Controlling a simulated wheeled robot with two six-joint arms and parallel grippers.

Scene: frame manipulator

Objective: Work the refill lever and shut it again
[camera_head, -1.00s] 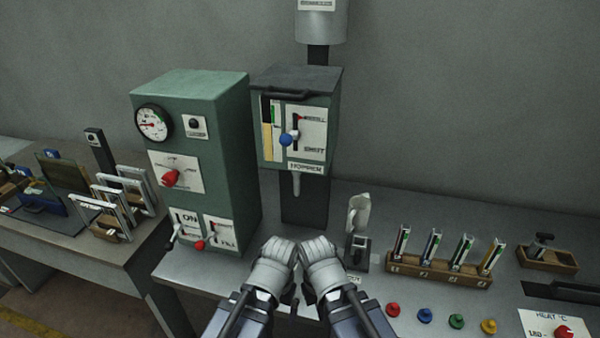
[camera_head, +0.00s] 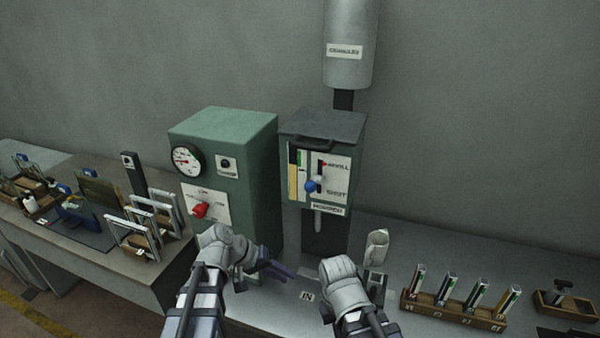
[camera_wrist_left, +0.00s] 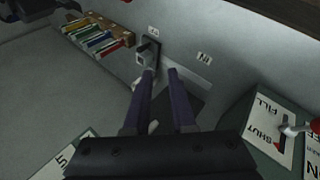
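The refill lever has a blue knob (camera_head: 311,186) and sits on the white REFILL/SHUT panel of the green hopper (camera_head: 350,170). The knob stands nearer the SHUT label than the REFILL label above it. My left gripper (camera_head: 290,271) is below and left of the hopper, its dark fingers pointing right, away from the lever. In the left wrist view its fingers (camera_wrist_left: 160,73) are apart with nothing held between them. My right gripper's hand (camera_head: 345,285) is low in front of the bench; its fingers are hidden. The lever does not show in the left wrist view.
A green machine (camera_head: 255,165) with gauge and red knob (camera_head: 200,210) stands left of the hopper. A FILL/SHUT panel (camera_wrist_left: 262,122) shows in the wrist view. A wooden rack (camera_head: 450,312) of colored strips is at right. A grey cylinder (camera_head: 348,50) is above the hopper.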

